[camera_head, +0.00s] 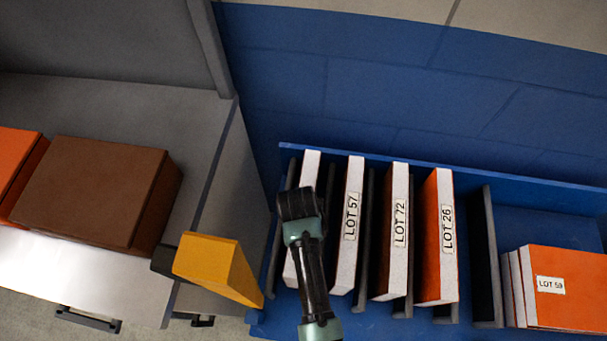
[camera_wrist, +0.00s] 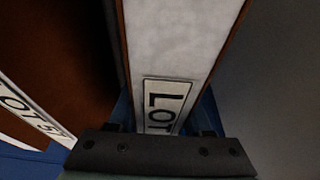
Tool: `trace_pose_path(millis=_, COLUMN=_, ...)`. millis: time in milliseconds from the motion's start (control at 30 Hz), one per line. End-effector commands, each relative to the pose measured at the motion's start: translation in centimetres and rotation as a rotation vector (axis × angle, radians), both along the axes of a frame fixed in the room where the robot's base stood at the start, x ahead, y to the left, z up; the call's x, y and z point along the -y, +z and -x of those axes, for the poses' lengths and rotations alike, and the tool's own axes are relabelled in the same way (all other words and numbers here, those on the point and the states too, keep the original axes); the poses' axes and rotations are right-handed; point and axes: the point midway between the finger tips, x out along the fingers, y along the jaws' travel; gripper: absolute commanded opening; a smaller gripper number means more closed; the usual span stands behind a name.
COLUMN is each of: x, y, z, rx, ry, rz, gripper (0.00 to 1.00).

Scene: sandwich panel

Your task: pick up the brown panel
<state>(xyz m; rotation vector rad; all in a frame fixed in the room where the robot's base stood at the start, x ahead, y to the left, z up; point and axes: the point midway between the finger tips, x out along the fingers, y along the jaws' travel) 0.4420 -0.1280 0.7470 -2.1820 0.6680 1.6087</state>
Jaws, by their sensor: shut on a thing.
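A white-edged panel with thin brown skins (camera_wrist: 182,35) fills the middle of the wrist view. Its label begins "LOT"; the rest is hidden behind my gripper. In the head view it is the leftmost upright panel (camera_head: 309,168) in the blue rack, partly covered by my arm. My gripper (camera_head: 297,203) is over its edge; in the wrist view my gripper (camera_wrist: 163,132) is shut on that panel. A thick brown block (camera_head: 85,190) lies flat on the grey bench at left, apart from my gripper.
LOT 57 (camera_head: 349,240), LOT 72 (camera_head: 396,250) and orange LOT 26 (camera_head: 436,250) panels stand close at right, between dark dividers. A yellow block (camera_head: 215,262) juts beside the bench.

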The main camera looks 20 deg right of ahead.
Motion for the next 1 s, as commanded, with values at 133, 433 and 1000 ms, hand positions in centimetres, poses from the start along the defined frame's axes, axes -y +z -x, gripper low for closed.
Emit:
trace_pose_path(millis=133, x=0.0, y=0.0, z=0.0, rx=-0.001, ry=0.000, rz=-0.001, gripper=0.00)
trace_pose_path(millis=433, x=0.0, y=0.7, z=-0.1, rx=0.003, ry=0.000, rz=0.001, gripper=0.00)
trace_pose_path(millis=1000, x=0.0, y=10.0, z=-0.1, rx=0.004, ry=0.000, rz=0.001, gripper=0.00)
